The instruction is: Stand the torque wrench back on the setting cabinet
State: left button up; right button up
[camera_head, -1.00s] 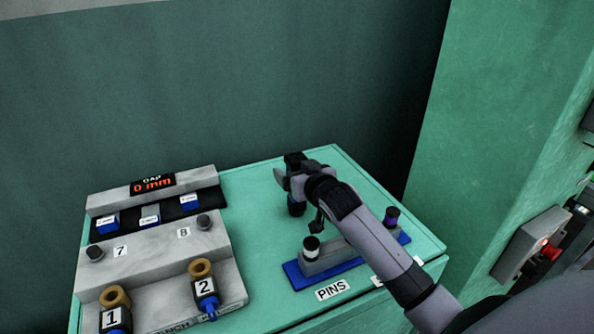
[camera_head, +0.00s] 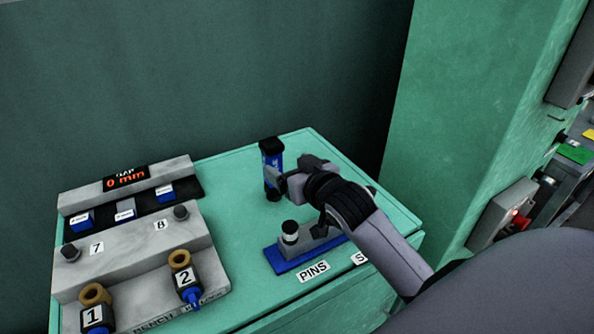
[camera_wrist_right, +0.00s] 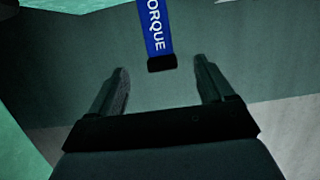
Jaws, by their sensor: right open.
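The torque wrench (camera_head: 271,166), blue with black ends, stands upright on the green setting cabinet (camera_head: 235,205), near its back edge. My right gripper (camera_head: 277,182) is just to the right of the wrench in the head view and partly overlaps its outline. In the right wrist view the gripper (camera_wrist_right: 162,80) is open, its two fingers apart with nothing between them. There the wrench (camera_wrist_right: 155,32), with part of its TORQUE label, lies just beyond the fingertips. My left gripper is not in view.
A blue pin rack (camera_head: 285,262) with a PINS label sits in front of my right gripper. A green column (camera_head: 465,120) rises at right.

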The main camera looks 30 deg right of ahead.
jog(key=shift+v, duration=1.2)
